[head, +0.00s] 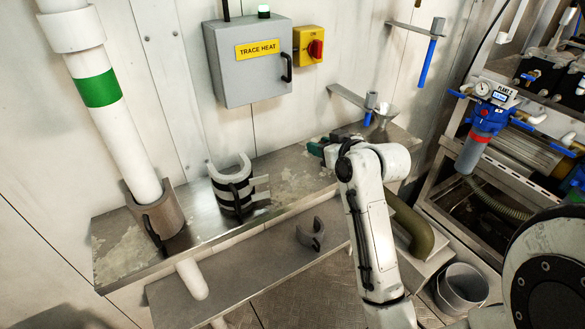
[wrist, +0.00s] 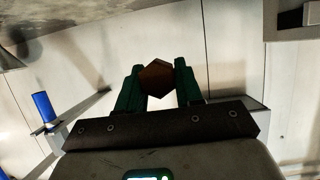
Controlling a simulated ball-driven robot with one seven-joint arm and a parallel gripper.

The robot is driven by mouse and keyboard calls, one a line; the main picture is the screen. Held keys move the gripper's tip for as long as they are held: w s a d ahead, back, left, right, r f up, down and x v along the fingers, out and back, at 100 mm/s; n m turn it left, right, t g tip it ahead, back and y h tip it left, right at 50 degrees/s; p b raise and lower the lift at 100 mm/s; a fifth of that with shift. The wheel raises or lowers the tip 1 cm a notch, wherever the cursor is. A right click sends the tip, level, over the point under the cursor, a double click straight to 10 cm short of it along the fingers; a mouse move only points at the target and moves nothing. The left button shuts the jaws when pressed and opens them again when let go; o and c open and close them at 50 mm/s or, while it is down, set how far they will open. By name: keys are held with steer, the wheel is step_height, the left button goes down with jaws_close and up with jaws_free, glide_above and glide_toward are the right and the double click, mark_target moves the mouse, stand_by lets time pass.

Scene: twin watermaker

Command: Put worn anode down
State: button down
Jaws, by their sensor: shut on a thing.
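My gripper (wrist: 157,80) has green fingers and is shut on a brown, hexagon-ended piece in the wrist view, which I take to be the worn anode (wrist: 157,77). The fingers press on its left and right sides. Its length cannot be judged from this end-on view. In the head view my gripper (head: 317,149) is over the right part of the metal bench, near the back wall. I cannot make out the anode there. Whether it touches the bench cannot be told.
A lower shelf holds a grey half-ring (head: 311,235). A wall bracket (head: 350,97) with a blue-tipped holder is close behind my gripper. A bucket (head: 461,287) stands right.

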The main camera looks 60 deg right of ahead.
glide_above(295, 176)
step_height(295, 176, down, 7)
steer(key=shift+r, duration=0.1)
steer(key=shift+f+p, duration=0.35)
steer(key=shift+f, duration=1.25)
steer(key=shift+f, duration=0.2)
steer(key=c, duration=0.7)
jaws_free()
steer(key=shift+c, duration=0.2)
